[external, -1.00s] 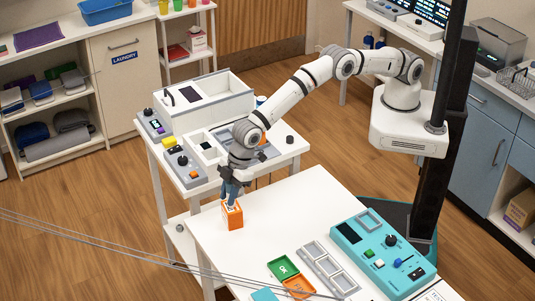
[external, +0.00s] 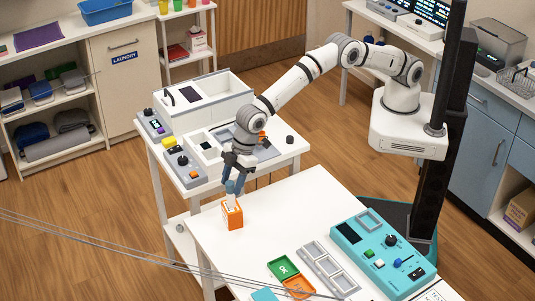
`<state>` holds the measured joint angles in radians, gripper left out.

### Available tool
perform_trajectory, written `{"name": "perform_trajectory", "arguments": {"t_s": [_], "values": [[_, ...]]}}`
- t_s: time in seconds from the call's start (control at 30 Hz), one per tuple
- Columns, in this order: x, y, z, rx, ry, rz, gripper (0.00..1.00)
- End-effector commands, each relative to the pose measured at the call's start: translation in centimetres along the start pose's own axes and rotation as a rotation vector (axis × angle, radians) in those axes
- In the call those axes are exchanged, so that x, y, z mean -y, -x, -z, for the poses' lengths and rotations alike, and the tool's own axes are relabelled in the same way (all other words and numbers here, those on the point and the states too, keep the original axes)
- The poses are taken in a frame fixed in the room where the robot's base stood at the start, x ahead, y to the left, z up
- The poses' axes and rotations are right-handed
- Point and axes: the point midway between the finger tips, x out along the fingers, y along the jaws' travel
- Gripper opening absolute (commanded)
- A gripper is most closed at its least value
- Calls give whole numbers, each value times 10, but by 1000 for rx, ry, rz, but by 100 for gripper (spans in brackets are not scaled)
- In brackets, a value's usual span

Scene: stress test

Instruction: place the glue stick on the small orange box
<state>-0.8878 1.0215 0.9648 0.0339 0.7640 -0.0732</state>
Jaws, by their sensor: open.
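The small orange box (external: 232,217) stands near the far left corner of the white table. The glue stick (external: 230,200), white with what looks like a blue upper part, stands about upright on top of the box. My gripper (external: 235,186) points down just above the box, with its fingers open around or beside the top of the glue stick. Whether a finger still touches the stick is too small to tell.
On the white table (external: 275,205) are a teal control panel (external: 383,256), a grey three-slot frame (external: 328,268), and green (external: 283,268) and orange (external: 299,287) trays. A side table with grey devices (external: 185,168) stands behind. The table's middle is clear.

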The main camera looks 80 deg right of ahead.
Motion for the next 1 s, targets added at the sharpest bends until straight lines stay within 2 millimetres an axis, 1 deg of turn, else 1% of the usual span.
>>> {"name": "perform_trajectory", "arguments": {"t_s": [0.1, 0.3, 0.4, 0.5, 0.77, 0.87, 0.97, 1.0], "values": [[0, 24, 0, -4, 0, 0, 47], [0, 58, 0, -3, 0, 0, 47], [0, 67, -1, -1, 0, 0, 47], [0, 72, -1, 0, 0, 0, 47], [-2, 75, -1, 0, -2, -1, 47], [-18, 89, -5, 0, -23, -10, 47], [-54, 123, -19, 2, -74, -31, 47], [-73, 141, -28, 5, -102, -42, 47]]}}
